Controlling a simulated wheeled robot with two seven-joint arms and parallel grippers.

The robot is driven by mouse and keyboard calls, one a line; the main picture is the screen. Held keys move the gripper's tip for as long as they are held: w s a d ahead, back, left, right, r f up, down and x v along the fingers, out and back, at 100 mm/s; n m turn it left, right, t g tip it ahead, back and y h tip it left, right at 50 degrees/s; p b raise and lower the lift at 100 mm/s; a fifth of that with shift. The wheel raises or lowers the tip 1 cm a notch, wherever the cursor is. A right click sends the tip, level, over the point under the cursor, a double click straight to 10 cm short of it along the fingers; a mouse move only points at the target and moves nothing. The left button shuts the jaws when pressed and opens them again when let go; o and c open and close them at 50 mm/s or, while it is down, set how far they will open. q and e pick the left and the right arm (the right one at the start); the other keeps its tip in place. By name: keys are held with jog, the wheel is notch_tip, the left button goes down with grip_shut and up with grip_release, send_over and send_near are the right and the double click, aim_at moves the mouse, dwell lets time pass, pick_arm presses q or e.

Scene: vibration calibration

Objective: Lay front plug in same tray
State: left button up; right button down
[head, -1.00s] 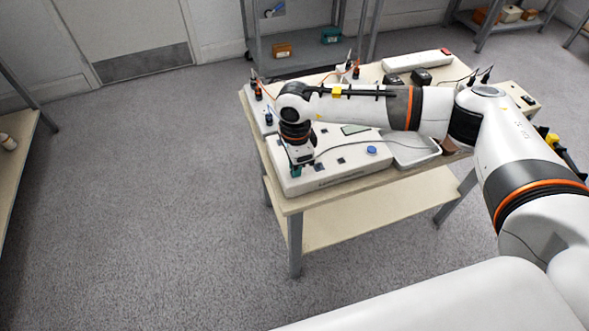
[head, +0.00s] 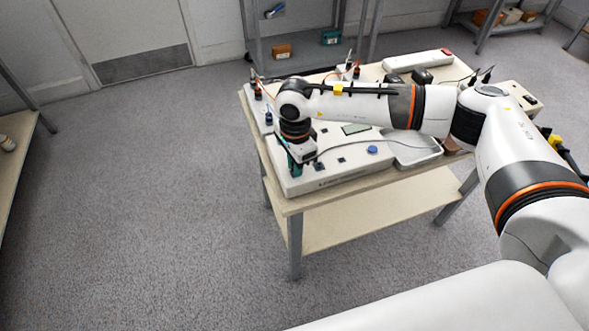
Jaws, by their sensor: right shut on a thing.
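My right gripper (head: 295,168) points down over the front left corner of the white instrument box (head: 330,181) on the table. It is shut on a small teal plug (head: 293,161), which shows partly beside the fingers. The fingers hide the rest of the plug, and I cannot tell whether it still touches the box. A shallow metal tray (head: 425,157) lies at the right of the box, partly covered by my right arm; what it holds is not clear. My left gripper is not in view.
The box top has a blue knob (head: 372,150), a small display (head: 355,129) and dark sockets. A cable runs across the box from near the gripper. A white power strip (head: 417,60) and dark blocks (head: 422,77) stand at the table's back.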

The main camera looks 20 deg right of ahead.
jog(key=shift+n+b, duration=0.75)
jog(key=shift+n, duration=0.45)
jog(key=shift+r, duration=0.75)
dwell(1.1)
jog(key=shift+r, duration=0.15)
dwell(0.3)
jog(key=shift+r+p, duration=0.5)
jog(key=shift+r, duration=1.15)
jog(key=shift+r, duration=0.1)
